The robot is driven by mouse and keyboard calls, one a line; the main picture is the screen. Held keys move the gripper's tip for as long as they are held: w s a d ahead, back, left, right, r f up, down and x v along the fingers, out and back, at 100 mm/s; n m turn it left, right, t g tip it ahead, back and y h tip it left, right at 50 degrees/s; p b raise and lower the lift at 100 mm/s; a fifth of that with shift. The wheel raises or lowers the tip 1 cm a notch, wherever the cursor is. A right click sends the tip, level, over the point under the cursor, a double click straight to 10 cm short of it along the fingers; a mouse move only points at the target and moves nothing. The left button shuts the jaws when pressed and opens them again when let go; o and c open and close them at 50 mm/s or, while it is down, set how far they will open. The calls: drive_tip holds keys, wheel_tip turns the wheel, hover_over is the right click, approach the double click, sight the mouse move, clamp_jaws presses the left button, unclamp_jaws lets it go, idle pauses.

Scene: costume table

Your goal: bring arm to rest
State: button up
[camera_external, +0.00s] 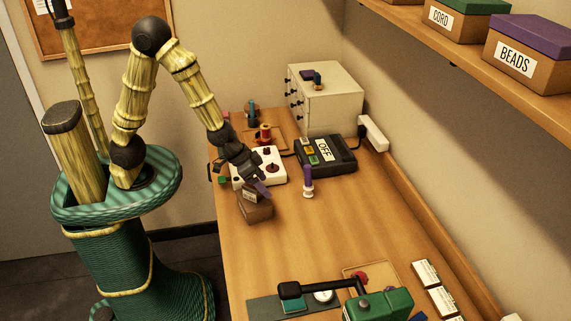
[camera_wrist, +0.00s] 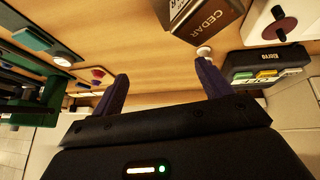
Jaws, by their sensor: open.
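My arm bends up from the green base and reaches down over the left part of the wooden table (camera_external: 345,235). My gripper (camera_external: 263,190) is just above or beside a small brown box (camera_external: 256,212); the exact gap cannot be told. In the wrist view my gripper (camera_wrist: 166,86) has its two purple fingers wide apart, with nothing between them. The box, lettered CEDAR (camera_wrist: 208,20), lies beyond the right finger there. A small pale round thing (camera_wrist: 204,52) shows close to that fingertip.
Near the arm are a white box with a dark red knob (camera_external: 270,169), a black device marked OFF (camera_external: 330,158) and a purple-and-white spool (camera_external: 308,184). A white drawer cabinet (camera_external: 335,105) stands behind. A green machine (camera_external: 380,305) is in front. The table's middle is clear.

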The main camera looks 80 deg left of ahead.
drive_tip(key=s+a+r+g+y, duration=0.1)
drive_tip(key=s+a+r+g, duration=0.2)
drive_tip(key=s+a, duration=0.7)
drive_tip(key=a+r, duration=0.2)
drive_tip(key=a, duration=0.1)
drive_tip(key=shift+s+p, duration=0.3)
drive_tip(key=shift+r, duration=0.1)
